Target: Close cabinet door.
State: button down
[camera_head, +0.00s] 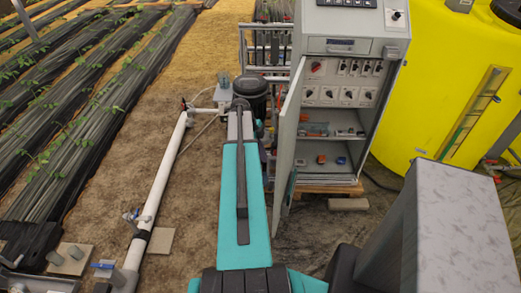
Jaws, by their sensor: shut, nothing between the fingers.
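The grey control cabinet (347,45) stands upright at the upper middle right, with its lower compartment exposed. The cabinet door (291,125) is open. It hangs from the cabinet's left side and swings out toward me, seen nearly edge-on. A small teal piece shows beside the door's lower part; I cannot tell what it is. My teal and dark arm link reaches up the picture to the left of the door, with a gap of floor between them. I cannot make out my gripper in this view.
Shelves with small parts and a switch panel (347,82) show inside the cabinet. A yellow tank (440,70) stands to the right. A white pipe (160,190) runs along the floor. A block (348,204) lies before the cabinet.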

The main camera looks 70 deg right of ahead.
jog(key=shift+s+d+f+p, duration=0.1)
jog(key=shift+s+f+p, duration=0.3)
jog(key=shift+s, duration=0.4)
jog(key=shift+s+d+f+p, duration=0.1)
jog(key=shift+s+f+p, duration=0.25)
jog(key=shift+s, duration=0.5)
jog(key=shift+s+d+f+p, duration=0.1)
jog(key=shift+s+f+p, duration=0.3)
jog(key=shift+s, duration=0.4)
jog(key=shift+a, duration=0.1)
jog(key=shift+s, duration=0.1)
